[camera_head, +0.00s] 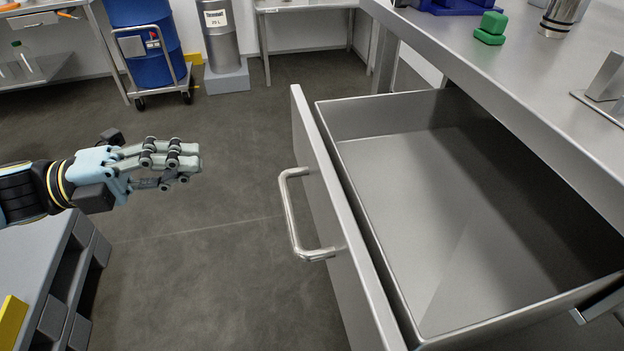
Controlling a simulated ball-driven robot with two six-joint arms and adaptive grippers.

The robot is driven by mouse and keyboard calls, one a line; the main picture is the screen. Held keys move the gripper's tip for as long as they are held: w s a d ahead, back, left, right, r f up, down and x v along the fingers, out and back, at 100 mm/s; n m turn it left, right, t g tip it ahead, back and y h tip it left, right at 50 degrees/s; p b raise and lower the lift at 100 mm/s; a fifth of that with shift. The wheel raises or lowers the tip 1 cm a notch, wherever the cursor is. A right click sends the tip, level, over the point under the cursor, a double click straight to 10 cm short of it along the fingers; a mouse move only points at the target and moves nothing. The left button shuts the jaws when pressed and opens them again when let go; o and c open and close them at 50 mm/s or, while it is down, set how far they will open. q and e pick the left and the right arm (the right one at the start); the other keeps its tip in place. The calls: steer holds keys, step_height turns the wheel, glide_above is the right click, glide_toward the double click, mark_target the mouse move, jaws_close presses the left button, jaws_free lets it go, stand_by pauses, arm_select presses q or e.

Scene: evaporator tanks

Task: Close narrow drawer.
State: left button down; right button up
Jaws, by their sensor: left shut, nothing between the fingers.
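The drawer (322,190) is a steel box under the metal bench on the right. It stands pulled far out, and the inside that shows is empty. Its front panel faces left and carries a bent metal bar handle (292,222). My left gripper (192,162) comes in from the left, shut and empty. It is in the air left of the handle, with a clear gap between them, and its fingers point right toward the drawer front. My right gripper is not in view.
The steel benchtop (480,75) over the drawer holds a green block (490,28) and other items. A grey pallet (40,265) stands at lower left. A blue drum (145,45) on a trolley stands at the back. The floor between gripper and drawer is clear.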

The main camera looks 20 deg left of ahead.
arm_select(q)
steer(key=f, duration=0.1)
steer(key=b, duration=0.2)
glide_toward(302, 151)
steer(key=x, duration=0.6)
steer(key=shift+w+d+f, duration=0.1)
steer(key=shift+w+d, duration=0.3)
steer(key=shift+d, duration=0.15)
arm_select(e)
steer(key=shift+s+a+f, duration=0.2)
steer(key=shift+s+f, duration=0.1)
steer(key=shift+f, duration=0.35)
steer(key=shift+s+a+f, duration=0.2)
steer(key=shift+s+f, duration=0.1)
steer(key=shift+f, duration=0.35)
